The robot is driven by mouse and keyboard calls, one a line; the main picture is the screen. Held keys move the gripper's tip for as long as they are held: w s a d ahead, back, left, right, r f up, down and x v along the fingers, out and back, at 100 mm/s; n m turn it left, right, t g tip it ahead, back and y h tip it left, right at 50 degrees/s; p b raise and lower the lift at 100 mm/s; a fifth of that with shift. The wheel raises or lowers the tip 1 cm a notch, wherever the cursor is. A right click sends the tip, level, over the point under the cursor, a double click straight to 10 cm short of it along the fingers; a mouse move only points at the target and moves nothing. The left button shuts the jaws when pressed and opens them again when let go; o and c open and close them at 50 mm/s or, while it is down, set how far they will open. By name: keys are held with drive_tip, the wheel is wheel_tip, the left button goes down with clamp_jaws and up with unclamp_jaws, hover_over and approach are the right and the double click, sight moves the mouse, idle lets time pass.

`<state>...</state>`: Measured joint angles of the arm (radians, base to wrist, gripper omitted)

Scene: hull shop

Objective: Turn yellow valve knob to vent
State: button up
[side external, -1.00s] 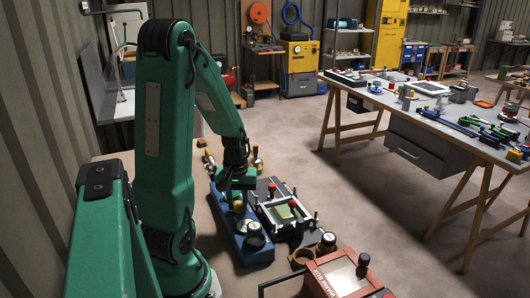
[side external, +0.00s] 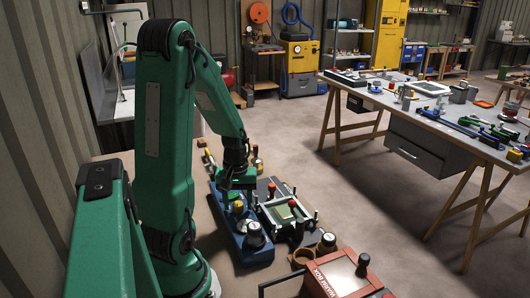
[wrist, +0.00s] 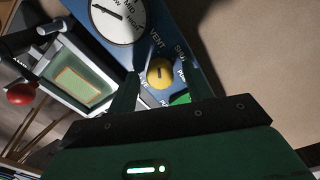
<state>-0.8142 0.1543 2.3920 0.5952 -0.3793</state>
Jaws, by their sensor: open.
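The yellow valve knob (wrist: 159,73) sits on the blue panel (wrist: 186,34), with a short dark mark on its face. Around it are printed labels; VENT reads clearly and the others are partly hidden. I cannot tell which label the mark points to. My gripper (wrist: 163,80) is open, one finger on each side of the knob in the wrist view; I see no contact. In the side view my gripper (side external: 237,186) is just above the yellow knob (side external: 238,207). A green part (wrist: 180,99) of the panel is partly hidden behind my gripper.
A round dial gauge (wrist: 119,17) is on the panel beside the knob. A framed fixture with a red ball handle (wrist: 21,94) stands next to the panel. A red-framed box (side external: 342,279) is at the bench front. Bare bench top lies right of the panel in the wrist view.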

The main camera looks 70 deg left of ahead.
sight(238, 203)
drive_tip(key=shift+r, duration=0.1)
drive_tip(key=shift+r, duration=3.85)
drive_tip(key=d+r+m+t, duration=0.2)
drive_tip(key=d+r+m, duration=0.1)
drive_tip(key=d, duration=0.4)
drive_tip(key=w+d+r+m+t, duration=0.1)
drive_tip(key=d+r+m, duration=0.3)
drive_tip(key=d+m, duration=0.2)
drive_tip(key=w+d+r+m+t, duration=0.1)
drive_tip(key=d+r+m, duration=0.3)
drive_tip(key=d, duration=0.4)
drive_tip(key=shift+d+r+m+t, duration=0.25)
drive_tip(key=shift+m+t, duration=0.05)
drive_tip(key=shift+t, duration=0.5)
